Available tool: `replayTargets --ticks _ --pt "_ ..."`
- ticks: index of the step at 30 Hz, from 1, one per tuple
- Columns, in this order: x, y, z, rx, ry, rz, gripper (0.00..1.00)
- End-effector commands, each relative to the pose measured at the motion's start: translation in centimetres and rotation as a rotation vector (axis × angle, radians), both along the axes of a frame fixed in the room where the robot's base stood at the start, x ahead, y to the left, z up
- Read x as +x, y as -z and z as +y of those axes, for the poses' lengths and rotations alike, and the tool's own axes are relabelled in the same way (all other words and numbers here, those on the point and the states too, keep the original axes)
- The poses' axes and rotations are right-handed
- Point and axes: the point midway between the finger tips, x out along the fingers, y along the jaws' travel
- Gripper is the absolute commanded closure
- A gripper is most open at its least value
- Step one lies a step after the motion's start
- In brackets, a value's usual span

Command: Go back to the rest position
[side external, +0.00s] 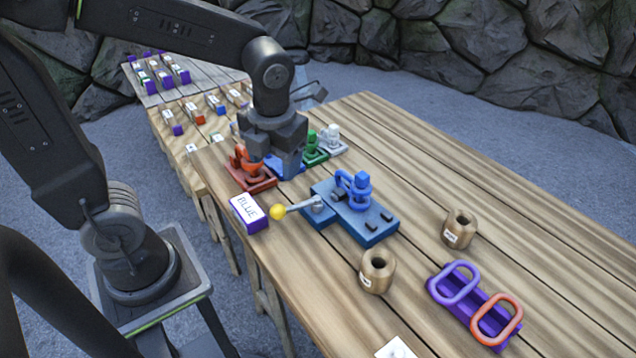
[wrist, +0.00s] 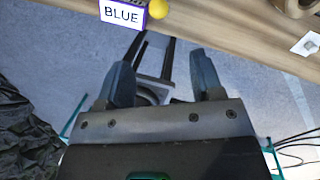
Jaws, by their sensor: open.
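My gripper (wrist: 167,80) is open and empty in the wrist view, its two fingers apart over the floor beyond the table's edge. In the side view my gripper (side external: 288,165) hangs above the far part of the table, in front of the red and blue stands, and its fingertips are partly hard to make out. The blue reel device (side external: 367,229) stands mid-table with a blue coil on its post and a lever ending in a yellow knob (side external: 277,212). A sign reading BLUE (side external: 248,212) stands beside the knob; the sign also shows in the wrist view (wrist: 122,14).
A red stand (side external: 250,178), a green stand (side external: 314,155) and a white stand (side external: 331,142) are near my gripper. Two wooden cylinders (side external: 459,229) (side external: 377,271) and a purple rack (side external: 484,312) with purple and red rings stand at the right. A second table (side external: 190,110) holds several labelled blocks.

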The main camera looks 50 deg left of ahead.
Motion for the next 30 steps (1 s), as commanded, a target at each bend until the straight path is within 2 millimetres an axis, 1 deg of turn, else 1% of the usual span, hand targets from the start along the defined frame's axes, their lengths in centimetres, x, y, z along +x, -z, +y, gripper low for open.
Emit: replayTargets --ticks 1,6,14,15,21,24,27,30 --pt "-0.4 -0.5 0.0 -0.018 -0.121 -0.042 0.4" --pt "-1.4 -1.7 -0.2 -0.106 -0.586 -0.179 0.4" --pt "-3.1 -3.3 -0.5 -0.291 -1.29 -0.337 0.4" --pt "-3.3 -3.5 -0.6 -0.325 -1.399 -0.354 0.4" --pt "-4.6 -4.5 -0.8 -0.512 -1.938 -0.404 0.4" --pt "-5.2 -4.9 -0.9 -0.609 -2.19 -0.402 0.4" --pt "-5.6 -5.1 -1.0 -0.691 -2.398 -0.385 0.4" --pt "-5.9 -5.3 -1.1 -0.753 -2.545 -0.364 0.4"
